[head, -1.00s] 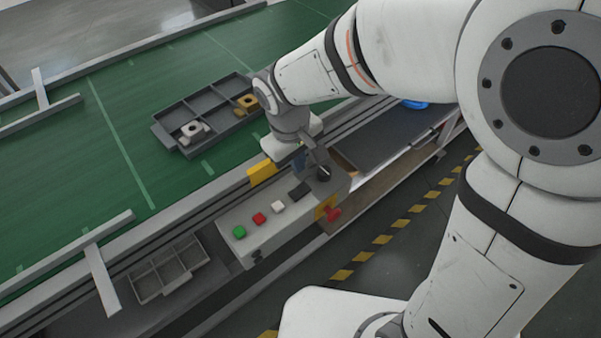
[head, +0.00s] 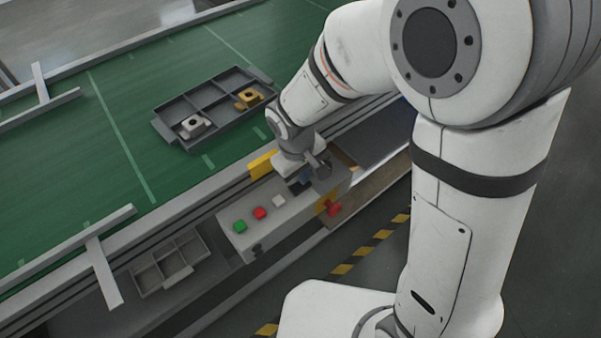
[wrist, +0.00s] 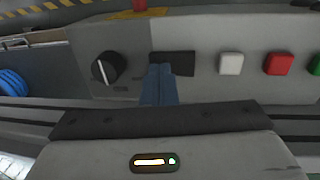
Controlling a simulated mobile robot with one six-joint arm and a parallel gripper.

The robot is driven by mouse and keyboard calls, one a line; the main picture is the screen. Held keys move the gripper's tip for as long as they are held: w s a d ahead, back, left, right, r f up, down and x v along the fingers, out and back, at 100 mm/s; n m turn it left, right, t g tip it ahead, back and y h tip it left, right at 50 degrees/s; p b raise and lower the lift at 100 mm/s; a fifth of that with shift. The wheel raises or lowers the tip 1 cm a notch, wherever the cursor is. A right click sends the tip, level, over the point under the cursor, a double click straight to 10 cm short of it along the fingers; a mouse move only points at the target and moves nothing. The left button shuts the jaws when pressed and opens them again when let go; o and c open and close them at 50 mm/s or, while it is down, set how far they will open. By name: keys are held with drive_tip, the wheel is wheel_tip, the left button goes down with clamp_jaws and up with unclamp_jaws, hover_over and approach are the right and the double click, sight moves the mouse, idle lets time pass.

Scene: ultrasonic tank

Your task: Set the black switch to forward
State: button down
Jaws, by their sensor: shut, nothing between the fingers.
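The grey control box (head: 262,222) carries a row of controls. In the wrist view a round black rotary switch (wrist: 108,68) with a white pointer line sits left of my gripper (wrist: 160,70). Its pointer is slightly off upright, leaning left at the top. A black rectangular panel (wrist: 185,62) lies right at the fingertips; I cannot tell whether they touch it. My blue fingers are shut and empty, apart from the rotary switch. In the head view my gripper (head: 303,181) is over the box's right part, and the wrist largely hides the rotary switch.
White (wrist: 231,63), red (wrist: 278,64) and green (head: 240,226) buttons line the box. A red mushroom button (head: 333,208) projects from its front. A divided tray (head: 181,143) with metal parts lies on the green conveyor (head: 125,110). An empty tray (head: 150,280) is at lower left.

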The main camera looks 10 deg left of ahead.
drive_tip(key=shift+f, duration=0.1)
drive_tip(key=shift+s+a, duration=0.1)
drive_tip(key=shift+s, duration=0.05)
drive_tip(key=shift+s+a, duration=0.4)
drive_tip(key=shift+s, duration=0.05)
drive_tip(key=shift+r, duration=0.2)
drive_tip(key=shift+r+p, duration=0.2)
drive_tip(key=shift+p, duration=0.1)
wheel_tip(320, 180, up, 13)
drive_tip(key=s+a+p, duration=0.1)
drive_tip(key=shift+s+a+r+p, duration=0.15)
drive_tip(key=shift+s+p, duration=0.1)
drive_tip(key=shift+p, duration=0.15)
